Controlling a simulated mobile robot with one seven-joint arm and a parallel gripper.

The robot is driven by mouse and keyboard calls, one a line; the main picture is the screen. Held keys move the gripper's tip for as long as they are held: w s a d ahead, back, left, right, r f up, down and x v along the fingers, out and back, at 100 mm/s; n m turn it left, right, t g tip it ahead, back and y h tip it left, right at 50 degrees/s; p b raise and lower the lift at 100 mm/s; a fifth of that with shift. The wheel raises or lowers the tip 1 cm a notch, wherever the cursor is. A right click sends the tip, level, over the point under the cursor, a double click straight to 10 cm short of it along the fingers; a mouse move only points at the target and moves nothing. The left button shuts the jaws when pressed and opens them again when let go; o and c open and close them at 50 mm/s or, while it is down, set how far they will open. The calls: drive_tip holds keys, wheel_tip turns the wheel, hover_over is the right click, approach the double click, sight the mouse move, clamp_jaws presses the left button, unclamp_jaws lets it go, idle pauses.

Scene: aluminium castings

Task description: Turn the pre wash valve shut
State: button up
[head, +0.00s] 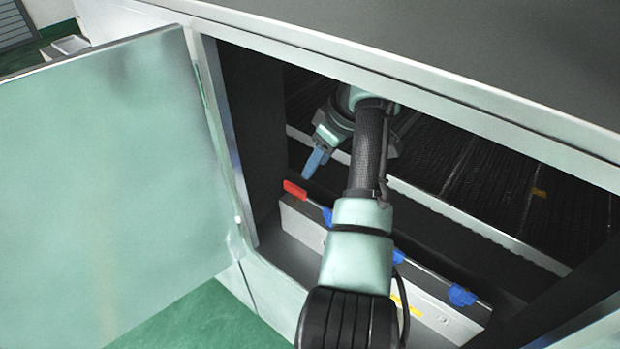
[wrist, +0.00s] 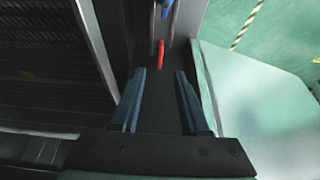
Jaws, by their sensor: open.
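A red lever handle (head: 295,190) sits at the left end of a row of valve handles on a low panel inside the open cabinet. Blue handles (head: 462,296) follow it to the right. No readable label shows which one is the pre wash valve. In the wrist view the red handle (wrist: 160,54) stands ahead of the fingertips, roughly centred between them, with a blue handle (wrist: 166,9) beyond. My gripper (head: 314,166) is above and slightly right of the red handle in the head view. In the wrist view my gripper (wrist: 159,76) is open and empty, apart from the handle.
A pale green cabinet door (head: 110,190) hangs open on the left. The cabinet's top frame (head: 420,85) runs above my arm. A metal rail (head: 470,225) and dark ribbed surface lie behind the panel. My arm hides part of the handle row.

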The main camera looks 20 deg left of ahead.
sight(300, 189)
drive_tip(key=p+x, duration=0.1)
drive_tip(key=x, duration=0.9)
drive_tip(key=shift+a+f, duration=0.2)
drive_tip(key=shift+f, duration=0.15)
clamp_jaws()
